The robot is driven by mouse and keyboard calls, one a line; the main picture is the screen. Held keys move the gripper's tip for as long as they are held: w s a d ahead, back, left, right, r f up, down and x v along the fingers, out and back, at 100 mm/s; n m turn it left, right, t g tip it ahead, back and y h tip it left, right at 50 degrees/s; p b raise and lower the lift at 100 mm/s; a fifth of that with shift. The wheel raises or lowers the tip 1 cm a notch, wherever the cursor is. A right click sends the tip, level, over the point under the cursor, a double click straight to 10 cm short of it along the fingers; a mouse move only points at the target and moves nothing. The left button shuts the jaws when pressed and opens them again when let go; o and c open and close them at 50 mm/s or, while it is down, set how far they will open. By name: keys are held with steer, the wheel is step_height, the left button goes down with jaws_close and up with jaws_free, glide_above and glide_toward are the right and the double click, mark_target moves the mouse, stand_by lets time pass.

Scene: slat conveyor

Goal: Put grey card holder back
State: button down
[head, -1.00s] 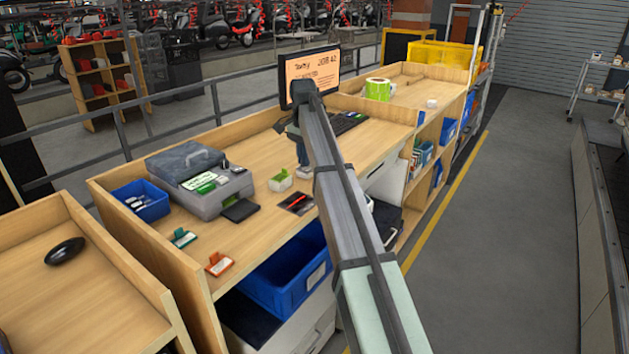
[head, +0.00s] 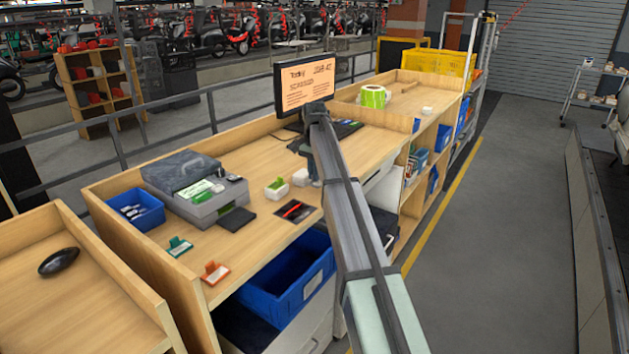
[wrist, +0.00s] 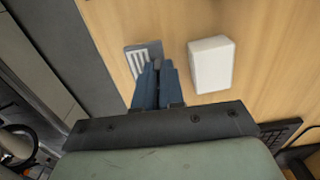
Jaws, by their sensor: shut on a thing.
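In the wrist view, my gripper (wrist: 158,66) is shut on the grey card holder (wrist: 141,60). The holder's flat grey base with white stripes shows beyond and left of the fingertips; its gripped part is mostly hidden between the blue fingers. Wooden desktop lies around it, and I cannot tell whether the base touches it. A white box (wrist: 211,64) is just right of the fingers, apart from them. In the head view my gripper (head: 314,178) is low over the desk (head: 240,250), partly behind my arm, and the grey holder cannot be made out there.
A green card holder (head: 179,246) and an orange one (head: 215,272) stand near the desk's front left. A white-and-green item (head: 276,187), a dark mat with a red mark (head: 295,211), a printer (head: 205,195) and a monitor (head: 312,82) are nearby.

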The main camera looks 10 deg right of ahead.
steer(key=shift+f, duration=1.4)
steer(key=shift+f, duration=0.1)
steer(key=c, duration=1.2)
jaws_free()
steer(key=shift+c, duration=0.2)
step_height(320, 180, up, 12)
steer(key=shift+r, duration=0.15)
